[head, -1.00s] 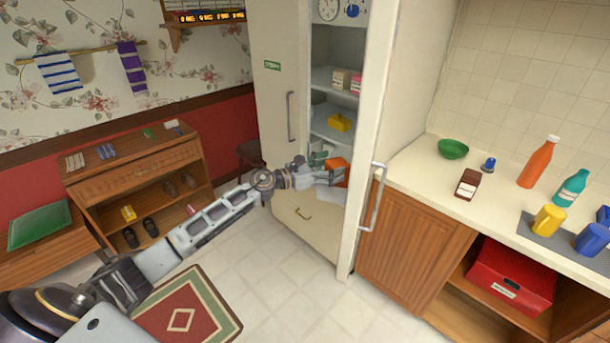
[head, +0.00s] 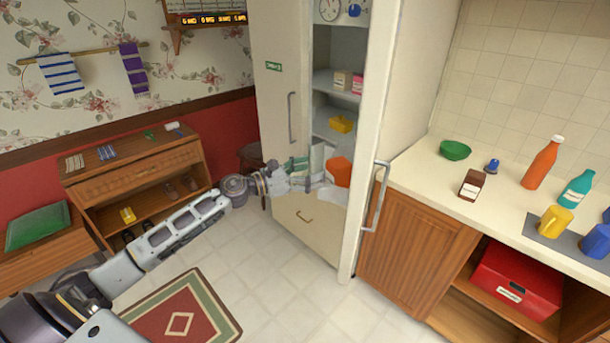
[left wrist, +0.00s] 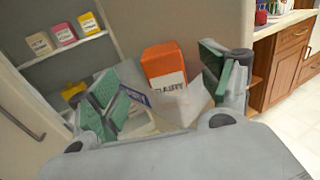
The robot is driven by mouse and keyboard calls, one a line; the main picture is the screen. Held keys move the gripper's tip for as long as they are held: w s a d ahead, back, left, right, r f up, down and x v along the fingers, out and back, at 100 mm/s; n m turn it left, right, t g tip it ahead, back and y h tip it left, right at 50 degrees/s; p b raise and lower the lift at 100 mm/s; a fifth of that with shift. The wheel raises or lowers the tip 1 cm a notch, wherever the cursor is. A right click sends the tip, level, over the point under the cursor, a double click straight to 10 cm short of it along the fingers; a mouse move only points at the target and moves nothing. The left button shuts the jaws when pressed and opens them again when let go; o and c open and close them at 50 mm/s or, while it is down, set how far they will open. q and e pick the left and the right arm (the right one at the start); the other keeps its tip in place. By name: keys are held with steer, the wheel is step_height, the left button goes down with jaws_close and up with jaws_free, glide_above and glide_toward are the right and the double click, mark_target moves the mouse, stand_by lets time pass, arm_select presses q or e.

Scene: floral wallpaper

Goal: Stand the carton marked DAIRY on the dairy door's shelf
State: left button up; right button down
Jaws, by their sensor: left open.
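The orange carton (head: 338,172) with a white label stands low in the open tall cabinet. In the left wrist view the carton (left wrist: 165,68), its label reading DAIRY, stands upright beyond and between my fingers, on a pale surface. Whether that surface is the dairy door's shelf, I cannot tell. My left gripper (head: 312,168) is open, its green-padded fingers spread to the carton's left in the head view. The left gripper (left wrist: 160,88) shows a gap on both sides of the carton in the wrist view. The carton's base is partly hidden. My right gripper is not in view.
A door edge with a long handle (head: 377,208) stands close on the right.

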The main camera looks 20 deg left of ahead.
arm_select(q)
steer(key=shift+s+a, duration=0.35)
steer(key=shift+s, duration=0.15)
stand_by(0.6)
